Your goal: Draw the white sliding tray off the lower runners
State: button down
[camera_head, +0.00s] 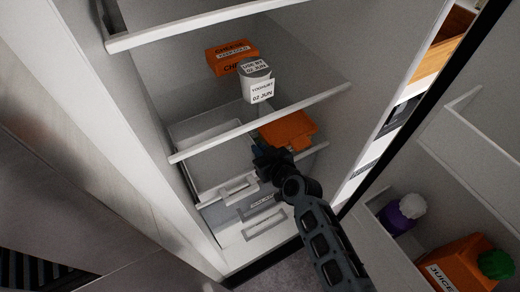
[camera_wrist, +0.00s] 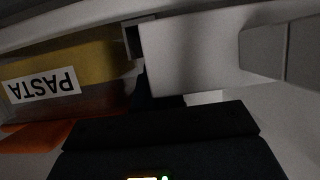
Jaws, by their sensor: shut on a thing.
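The white sliding tray (camera_head: 222,191) is low in the fridge, under the middle shelf, with a block handle on its front. In the wrist view its pale front panel (camera_wrist: 190,55) fills the upper middle, with the handle block at the right. My gripper (camera_head: 270,166) is at the right end of the tray's front, shut on the tray. In the wrist view my gripper (camera_wrist: 150,90) is dark and its fingertips are mostly hidden against the panel.
A pasta box (camera_wrist: 60,75) lies close left of the gripper in the wrist view. An orange item (camera_head: 288,128) sits behind the gripper. A yoghurt tub (camera_head: 257,85) and an orange cheese box (camera_head: 232,56) stand on the shelf above. A drawer (camera_head: 262,230) is below. The open door holds juice (camera_head: 462,268).

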jog(key=shift+s+d, duration=0.1)
jog(key=s+d+b, duration=0.4)
jog(key=s+d, duration=0.6)
jog(key=s, duration=0.6)
jog(key=shift+d, duration=0.35)
dwell(3.4)
dwell(0.4)
jog(key=s+d+b, duration=0.2)
jog(key=s, duration=0.1)
jog(key=shift+s+d, duration=0.1)
jog(key=shift+d, duration=0.05)
dwell(0.6)
